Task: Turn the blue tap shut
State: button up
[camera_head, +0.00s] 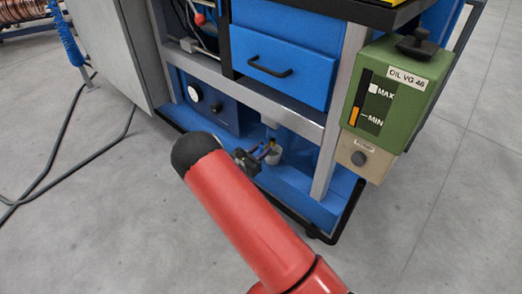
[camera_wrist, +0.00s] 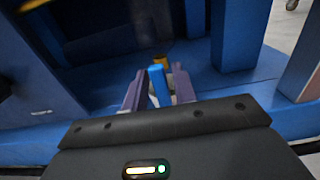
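The blue tap (camera_wrist: 158,82) shows in the wrist view as a small upright blue handle with a yellow, brass-like part (camera_wrist: 160,60) just behind it. My gripper (camera_wrist: 160,68) has its two purple fingers either side of the handle, with a gap visible on both sides. The gripper is open, and I see no contact with the tap. In the head view my gripper (camera_head: 265,152) is at the low shelf of the blue machine, largely behind my red arm. The tap is too small and covered to make out there.
A grey frame post (camera_head: 338,120) and a green oil tank (camera_head: 407,85) stand to the right. A blue drawer (camera_head: 281,60) is above. A dark gauge box (camera_head: 208,104) sits left.

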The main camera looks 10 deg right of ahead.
grip_shut()
jog(key=shift+n, duration=0.3)
jog(key=n+p, duration=0.1)
jog(key=n, duration=0.2)
jog(key=shift+r, duration=0.1)
jog(key=n+p, duration=0.1)
jog(key=n, duration=0.2)
jog(key=shift+w+a+n, duration=0.1)
jog(key=shift+n, duration=0.2)
jog(key=n+p, duration=0.2)
jog(key=n, duration=0.3)
jog(key=shift+f, duration=0.2)
jog(key=n, duration=0.3)
jog(key=n+p, duration=0.1)
jog(key=n, duration=0.1)
jog(key=shift+w+a+f+n, duration=0.1)
jog(key=shift+f+n, duration=0.1)
jog(key=shift+n, duration=0.2)
